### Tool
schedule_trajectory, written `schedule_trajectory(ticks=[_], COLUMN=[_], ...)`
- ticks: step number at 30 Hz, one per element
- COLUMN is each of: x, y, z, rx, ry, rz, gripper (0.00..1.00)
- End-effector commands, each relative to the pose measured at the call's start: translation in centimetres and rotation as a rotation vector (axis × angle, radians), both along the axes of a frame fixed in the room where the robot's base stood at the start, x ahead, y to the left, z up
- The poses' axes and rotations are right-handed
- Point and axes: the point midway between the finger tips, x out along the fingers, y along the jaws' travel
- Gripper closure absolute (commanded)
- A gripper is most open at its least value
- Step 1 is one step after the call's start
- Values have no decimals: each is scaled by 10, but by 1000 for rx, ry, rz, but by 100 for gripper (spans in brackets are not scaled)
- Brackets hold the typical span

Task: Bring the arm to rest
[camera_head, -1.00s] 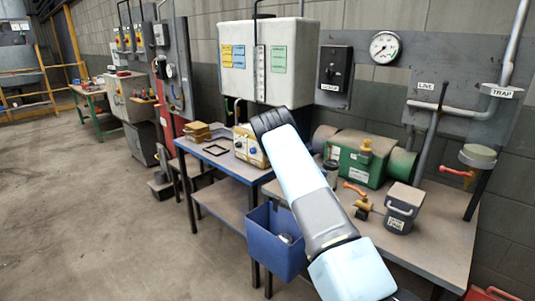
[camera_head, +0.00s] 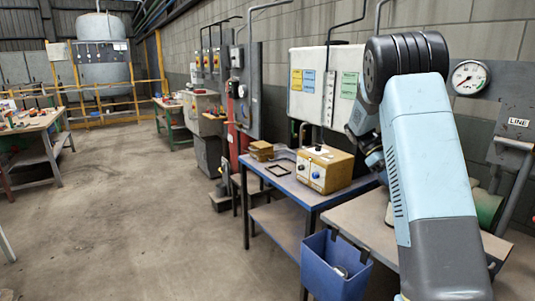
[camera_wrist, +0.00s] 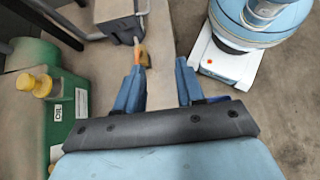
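My arm fills the right side of the head view, raised and bent over the right-hand bench. My gripper shows in the wrist view (camera_wrist: 158,88), with its two blue fingers well apart and nothing between them. It points down past the bench top, above an orange-handled fitting (camera_wrist: 142,55) that lies beyond the fingers. In the head view the fingertips are hidden behind my arm.
The blue-topped bench (camera_head: 285,183) holds a yellow control box (camera_head: 325,170). A blue bin (camera_head: 335,268) hangs at its front. A green machine (camera_wrist: 35,95) with a yellow knob is close on the left in the wrist view.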

Motion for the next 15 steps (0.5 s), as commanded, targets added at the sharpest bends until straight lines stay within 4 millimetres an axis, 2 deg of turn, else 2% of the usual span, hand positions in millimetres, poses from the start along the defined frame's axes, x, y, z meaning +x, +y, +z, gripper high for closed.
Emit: schedule_trajectory(ticks=[1, 6, 15], x=[-9, -35, -86], y=[4, 17, 45], z=[11, 35, 72], rx=[13, 50, 116], ry=[-41, -182, -424], rz=[-6, -34, -93], gripper=[62, 62, 62])
